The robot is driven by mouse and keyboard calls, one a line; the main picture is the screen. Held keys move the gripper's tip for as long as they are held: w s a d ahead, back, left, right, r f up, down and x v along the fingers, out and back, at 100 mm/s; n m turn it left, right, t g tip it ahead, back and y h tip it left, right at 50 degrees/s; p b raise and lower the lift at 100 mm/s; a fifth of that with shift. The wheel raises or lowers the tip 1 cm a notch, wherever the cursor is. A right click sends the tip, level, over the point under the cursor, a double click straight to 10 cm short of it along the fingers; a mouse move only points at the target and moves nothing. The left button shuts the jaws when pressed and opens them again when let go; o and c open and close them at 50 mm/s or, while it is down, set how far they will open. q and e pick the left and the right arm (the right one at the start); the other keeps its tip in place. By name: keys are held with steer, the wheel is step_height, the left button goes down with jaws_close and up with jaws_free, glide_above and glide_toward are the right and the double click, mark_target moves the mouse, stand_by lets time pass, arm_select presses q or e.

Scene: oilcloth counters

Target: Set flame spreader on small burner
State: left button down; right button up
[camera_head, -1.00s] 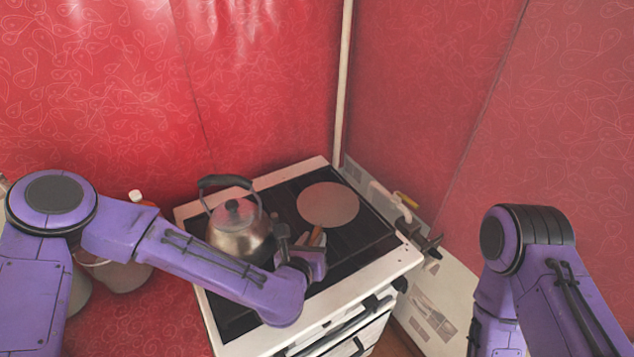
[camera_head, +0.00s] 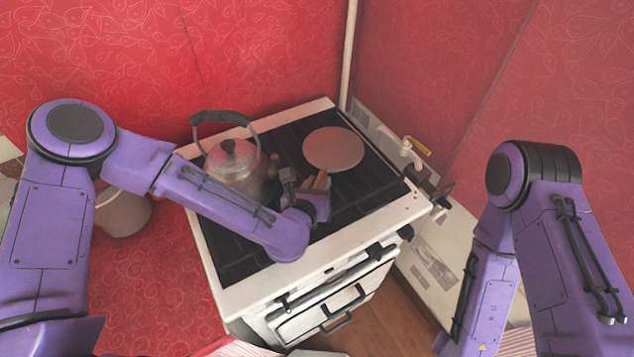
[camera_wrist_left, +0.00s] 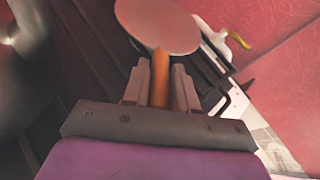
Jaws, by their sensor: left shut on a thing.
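The flame spreader is a flat, round, pale brownish disc (camera_head: 333,149) with a wooden handle (camera_head: 321,180). It is over the back right part of the dark stove top (camera_head: 372,186); I cannot tell whether it touches the grate. My left gripper (camera_head: 312,188) is shut on the handle. In the left wrist view the handle (camera_wrist_left: 160,80) runs between the two fingers (camera_wrist_left: 160,86), and the disc (camera_wrist_left: 158,24) extends beyond them. The small burner cannot be made out under the disc. My right arm (camera_head: 535,240) is at the right, its gripper out of view.
A metal kettle (camera_head: 232,163) with a dark arched handle stands on the stove just left of my left gripper. A gas pipe with a yellow valve lever (camera_head: 418,146) is right of the stove. A pot (camera_head: 124,212) is at the left.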

arm_select(q)
steer(key=w, duration=0.1)
steer(key=w+f, duration=0.1)
steer(key=shift+w+f, duration=0.3)
steer(key=shift+w, duration=0.05)
steer(key=shift+s+r, duration=0.45)
steer(key=shift+s, duration=0.35)
steer(key=shift+w+f+b, duration=0.35)
steer(key=shift+w+f, duration=0.05)
steer(key=shift+f, duration=0.2)
steer(key=c, duration=0.9)
jaws_free()
steer(key=shift+r, duration=0.1)
steer(key=shift+o, duration=0.5)
steer(key=shift+s+r, duration=0.15)
steer(key=shift+s, duration=0.15)
arm_select(e)
steer(key=shift+w+f, duration=0.45)
steer(key=shift+f, duration=0.05)
steer(key=shift+f, duration=0.1)
